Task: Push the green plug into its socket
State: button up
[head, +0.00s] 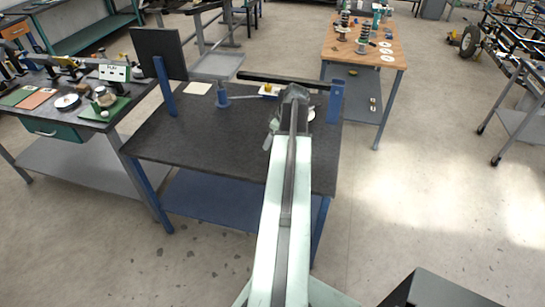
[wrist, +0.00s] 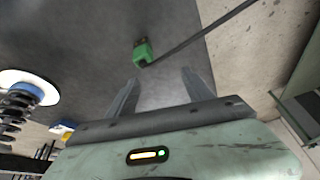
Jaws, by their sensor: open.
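The green plug (wrist: 143,52) shows in the wrist view, just beyond my fingertips and a little left of the middle between them. A dark cable or rod runs from it to the upper right. My gripper (wrist: 159,76) is open, with a clear gap between its two fingers, and nothing is between them. The plug is apart from both fingers. In the head view the end of my arm (head: 296,95) is over the dark workbench (head: 190,150), and I cannot make out the plug there. I cannot identify the socket in either view.
A coil spring (wrist: 18,105) with a white disc stands left in the wrist view. A blue post (head: 336,102) and a dark bar (head: 283,80) are close to my arm's end. A cluttered bench (head: 60,125) stands left and a wooden-topped bench (head: 352,53) behind right.

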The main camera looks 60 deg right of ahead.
jog(key=f+b, duration=0.2)
jog(key=d+f+b, duration=0.1)
jog(key=f+b, duration=0.2)
jog(key=d+f+b, duration=0.1)
jog(key=f+b, duration=0.1)
jog(key=shift+w+d+f, duration=0.2)
jog(key=shift+w+d, duration=0.05)
jog(key=shift+w, duration=0.1)
jog(key=shift+r, duration=0.25)
grip_shut()
